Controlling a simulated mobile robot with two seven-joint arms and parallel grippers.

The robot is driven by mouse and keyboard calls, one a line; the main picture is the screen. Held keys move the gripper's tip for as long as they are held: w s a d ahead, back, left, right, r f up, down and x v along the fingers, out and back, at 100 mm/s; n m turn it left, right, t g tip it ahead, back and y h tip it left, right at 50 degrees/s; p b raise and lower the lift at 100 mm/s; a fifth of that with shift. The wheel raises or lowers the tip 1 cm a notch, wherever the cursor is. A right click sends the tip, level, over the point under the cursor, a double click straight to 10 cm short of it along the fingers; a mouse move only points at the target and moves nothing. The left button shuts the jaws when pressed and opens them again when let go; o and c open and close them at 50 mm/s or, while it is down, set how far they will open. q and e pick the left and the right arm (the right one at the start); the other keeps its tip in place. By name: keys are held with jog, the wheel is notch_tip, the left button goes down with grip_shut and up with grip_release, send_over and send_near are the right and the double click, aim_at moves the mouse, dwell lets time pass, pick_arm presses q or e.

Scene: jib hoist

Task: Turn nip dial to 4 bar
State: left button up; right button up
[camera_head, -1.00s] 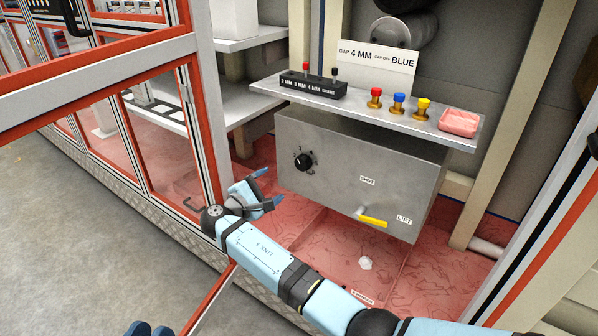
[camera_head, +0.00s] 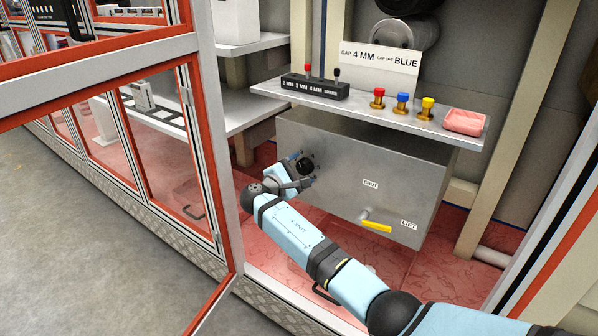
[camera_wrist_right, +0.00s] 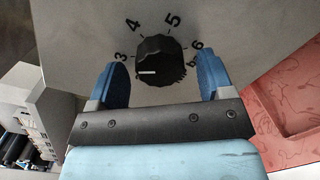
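The nip dial is a black ribbed knob (camera_head: 305,166) on the left part of the grey box front (camera_head: 340,190). In the right wrist view the knob (camera_wrist_right: 160,60) has a white pointer line directed left, just below the printed 3; numbers 3, 4, 5 and 6 show around it. My right gripper (camera_head: 299,174) is at the dial. In the wrist view its blue fingers (camera_wrist_right: 164,78) are apart, one on each side of the knob, with gaps visible. Whether they reach the knob's depth is unclear. My left gripper is out of view.
A yellow lever (camera_head: 376,226) sits lower right on the box, between SHUT and LIFT labels. The shelf (camera_head: 360,104) above holds a black block (camera_head: 315,87), red, blue and yellow knobs, and a pink tray (camera_head: 464,122). An orange-framed door (camera_head: 215,150) stands left.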

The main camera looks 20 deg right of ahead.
jog(key=c, duration=0.9)
jog(key=shift+m, duration=0.3)
jog(key=m+b, duration=0.1)
jog(key=m, duration=0.2)
jog(key=m+b, duration=0.1)
jog(key=m, duration=0.4)
jog(key=shift+y+b, duration=0.3)
jog(key=shift+y, duration=0.1)
jog(key=shift+m, duration=0.7)
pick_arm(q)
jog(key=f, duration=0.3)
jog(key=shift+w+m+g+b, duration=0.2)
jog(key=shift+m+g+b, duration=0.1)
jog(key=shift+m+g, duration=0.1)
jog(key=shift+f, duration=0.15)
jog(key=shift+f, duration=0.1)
pick_arm(e)
jog(key=o, duration=0.9)
jog(key=shift+r, duration=0.1)
